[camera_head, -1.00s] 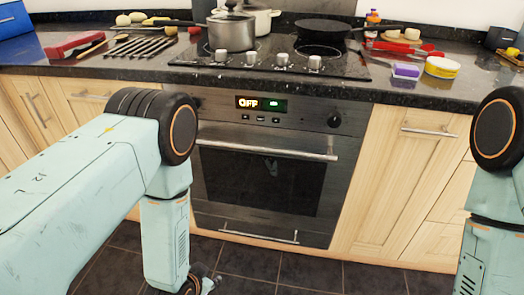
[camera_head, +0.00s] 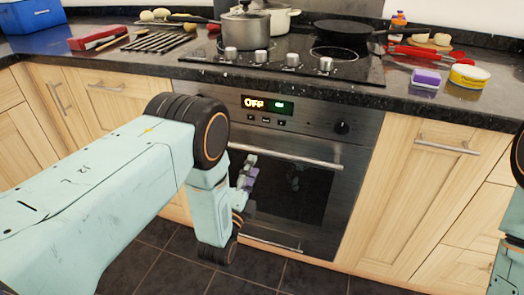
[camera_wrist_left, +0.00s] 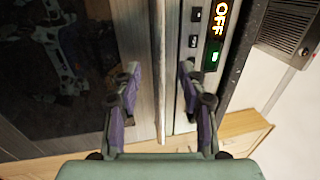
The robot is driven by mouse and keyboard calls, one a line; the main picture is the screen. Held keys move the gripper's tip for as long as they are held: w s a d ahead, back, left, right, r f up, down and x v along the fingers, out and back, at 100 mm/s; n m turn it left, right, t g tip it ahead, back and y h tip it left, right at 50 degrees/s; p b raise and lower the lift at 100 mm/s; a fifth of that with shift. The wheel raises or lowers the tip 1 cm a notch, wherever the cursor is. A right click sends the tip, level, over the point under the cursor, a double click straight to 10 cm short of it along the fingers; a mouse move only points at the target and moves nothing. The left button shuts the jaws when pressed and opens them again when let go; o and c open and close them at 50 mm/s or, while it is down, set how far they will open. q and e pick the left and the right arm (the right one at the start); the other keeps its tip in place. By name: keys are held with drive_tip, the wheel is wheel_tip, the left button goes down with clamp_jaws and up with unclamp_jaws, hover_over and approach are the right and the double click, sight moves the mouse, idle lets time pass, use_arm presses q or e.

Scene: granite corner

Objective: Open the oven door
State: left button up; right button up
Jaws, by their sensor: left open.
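The oven door (camera_head: 290,205) is shut, with dark glass and a steel bar handle (camera_head: 300,158) across its top. My left gripper (camera_head: 248,172) is in front of the door near the left part of the handle. In the left wrist view, my left gripper (camera_wrist_left: 159,75) is open, with one finger on each side of the handle (camera_wrist_left: 158,55). The door glass (camera_wrist_left: 75,60) is on the left there and the control panel with its OFF display (camera_wrist_left: 219,15) on the right. I cannot tell whether the fingers touch the bar. My right gripper is out of view.
The hob above holds a steel pot (camera_head: 245,30) and a black pan (camera_head: 343,30). Wooden cabinets (camera_head: 412,190) flank the oven. The dark tiled floor (camera_head: 180,262) before it looks clear. Part of my right arm shows at the right edge.

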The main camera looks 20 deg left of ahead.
sight(259, 152)
use_arm(q)
drive_tip(key=b+x, duration=0.2)
drive_tip(key=x, duration=0.5)
drive_tip(key=shift+f, duration=0.15)
drive_tip(key=shift+w+d, duration=0.1)
drive_tip(key=shift+w, duration=0.2)
drive_tip(key=shift+c, duration=1.4)
clamp_jaws()
